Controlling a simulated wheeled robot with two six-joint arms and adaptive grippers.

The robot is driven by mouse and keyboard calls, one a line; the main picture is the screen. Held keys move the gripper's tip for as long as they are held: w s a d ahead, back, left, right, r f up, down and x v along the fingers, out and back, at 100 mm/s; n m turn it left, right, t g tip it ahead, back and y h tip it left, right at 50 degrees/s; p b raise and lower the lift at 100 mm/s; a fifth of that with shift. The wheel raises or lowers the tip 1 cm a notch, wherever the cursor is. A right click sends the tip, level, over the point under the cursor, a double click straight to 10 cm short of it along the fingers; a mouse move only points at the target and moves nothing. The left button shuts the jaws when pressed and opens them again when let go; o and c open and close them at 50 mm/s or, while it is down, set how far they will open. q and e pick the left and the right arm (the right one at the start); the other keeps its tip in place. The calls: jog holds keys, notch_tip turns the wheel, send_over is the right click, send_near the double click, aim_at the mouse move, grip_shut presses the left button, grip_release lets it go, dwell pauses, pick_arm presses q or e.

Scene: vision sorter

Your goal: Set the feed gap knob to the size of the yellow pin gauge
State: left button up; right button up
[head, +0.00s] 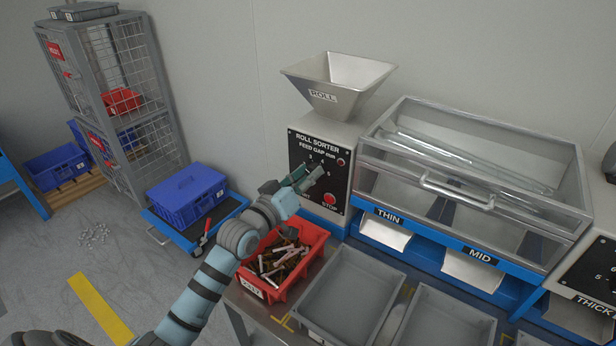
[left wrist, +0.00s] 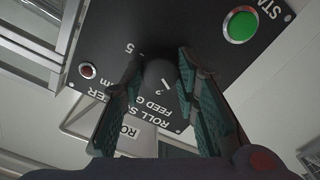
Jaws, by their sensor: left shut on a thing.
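The feed gap knob (left wrist: 160,74) is a dark round knob on the black ROLL SORTER panel (head: 296,152). My left gripper (head: 312,177) is at this panel and hides the knob in the head view. In the left wrist view my left gripper (left wrist: 158,84) has its green-padded fingers on both sides of the knob, shut on it. Scale numbers show around the knob, partly covered; its exact setting cannot be read. No yellow pin gauge can be made out. My right gripper is not in view.
A green START button (left wrist: 240,25) and a red STOP button (head: 330,199) are on the panel. A red bin (head: 318,236) of mixed pins stands below my left arm. Grey trays (head: 352,284) are to its right. A clear-covered sorter with THIN and MID chutes (head: 480,257) stands right.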

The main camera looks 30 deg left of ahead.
pick_arm(q)
jog(key=m+b, duration=0.4)
jog(key=m, duration=1.4)
jog(key=shift+f, duration=0.1)
dwell(0.4)
jog(key=o, duration=1.2)
jog(key=shift+c, duration=0.2)
jog(key=shift+s, duration=0.1)
jog(key=s+a, duration=0.1)
jog(key=s, duration=1)
jog(key=shift+s+a, duration=0.3)
jog(key=shift+s, duration=0.05)
